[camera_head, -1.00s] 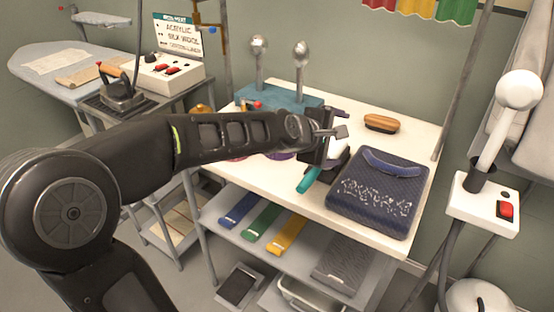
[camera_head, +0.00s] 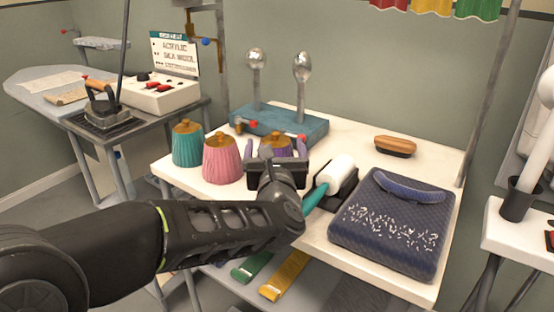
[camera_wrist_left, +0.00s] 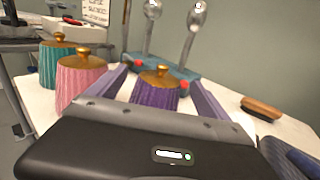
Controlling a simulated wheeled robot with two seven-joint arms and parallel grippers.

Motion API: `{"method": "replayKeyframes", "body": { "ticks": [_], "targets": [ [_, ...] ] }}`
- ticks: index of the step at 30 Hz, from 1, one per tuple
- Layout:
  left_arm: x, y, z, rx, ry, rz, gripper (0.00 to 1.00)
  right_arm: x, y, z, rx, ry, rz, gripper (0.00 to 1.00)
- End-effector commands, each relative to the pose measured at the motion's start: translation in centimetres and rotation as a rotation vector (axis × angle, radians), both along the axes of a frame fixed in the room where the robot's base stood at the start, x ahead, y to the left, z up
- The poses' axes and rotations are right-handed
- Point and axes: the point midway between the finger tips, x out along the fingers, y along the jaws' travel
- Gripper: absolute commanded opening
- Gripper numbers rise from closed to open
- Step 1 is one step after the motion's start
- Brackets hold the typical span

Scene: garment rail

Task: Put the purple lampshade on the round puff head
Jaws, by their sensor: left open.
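The purple lampshade (camera_head: 274,152) has a brass-coloured cap and stands on the white table behind my left gripper (camera_head: 277,144), partly hidden by it. In the left wrist view the purple lampshade (camera_wrist_left: 155,94) shows between the two spread fingers of my left gripper (camera_wrist_left: 160,76), with gaps at both sides. The gripper is open and empty. Two metal puff heads stand on poles on a teal base (camera_head: 312,128): a rounder-looking left head (camera_head: 256,58) and a longer right head (camera_head: 302,67). Both are bare. My right gripper is out of view.
A teal lampshade (camera_head: 187,146) and a pink lampshade (camera_head: 222,160) stand left of the purple one. To the right are a white roller with a teal handle (camera_head: 338,170), a wooden brush (camera_head: 395,146) and a folded navy garment (camera_head: 390,225). An iron (camera_head: 102,104) stands at left.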

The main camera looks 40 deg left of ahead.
Motion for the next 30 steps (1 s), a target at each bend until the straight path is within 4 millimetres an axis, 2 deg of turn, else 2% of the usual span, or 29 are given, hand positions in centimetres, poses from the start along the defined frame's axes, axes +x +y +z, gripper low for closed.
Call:
{"method": "replayKeyframes", "body": {
  "ticks": [8, 17, 26, 30],
  "targets": [
    [-0.1, 0.1, 0.2, -0.004, -0.007, 0.004, 0.9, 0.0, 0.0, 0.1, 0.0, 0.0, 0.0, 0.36],
    [2.0, 1.5, 0.1, -0.003, -0.003, 0.003, 0.9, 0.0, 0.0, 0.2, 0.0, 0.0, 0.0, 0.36],
    [2.1, 1.6, 0.1, -0.002, -0.004, 0.002, 0.9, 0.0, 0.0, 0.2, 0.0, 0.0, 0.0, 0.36],
    [2.9, 2.2, 0.1, -0.003, -0.003, 0.004, 0.9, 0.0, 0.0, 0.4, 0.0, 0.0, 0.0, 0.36]
  ]
}}
